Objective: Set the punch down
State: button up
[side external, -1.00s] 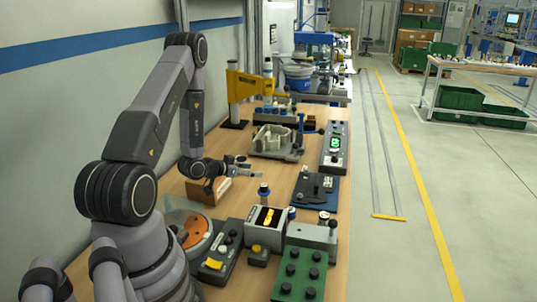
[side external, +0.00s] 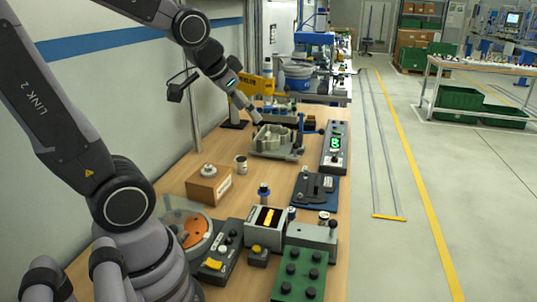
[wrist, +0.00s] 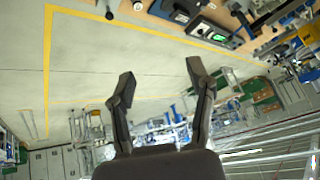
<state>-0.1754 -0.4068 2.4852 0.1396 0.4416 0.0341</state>
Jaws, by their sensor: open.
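My gripper (side external: 246,108) hangs in the air on the left, near the grey casting in its fixture (side external: 276,140). In the wrist view my gripper (wrist: 160,80) has its two fingers wide apart with nothing between them. I cannot tell for sure which thing is the punch. A wooden block (side external: 212,188) on the bench carries a round metal piece (side external: 208,170). A small pale cylinder (side external: 240,162) stands upright on the bench just behind the block. Neither is touched by the gripper.
A blue plate with a black clamp (side external: 316,190), a control box with a green display (side external: 335,148) and a green knobbed panel (side external: 301,275) crowd the bench's right side. A yellow arm press (side external: 250,86) stands behind. Bare wood shows around the block.

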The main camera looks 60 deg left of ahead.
jog(key=s+d+r+h, duration=0.1)
jog(key=s+d, duration=0.2)
jog(key=s, duration=0.2)
jog(key=s+d+g+h, duration=0.1)
jog(key=s+d, duration=0.1)
jog(key=s, duration=0.3)
jog(key=shift+s+d+r, duration=0.15)
jog(key=shift+d+r, duration=0.25)
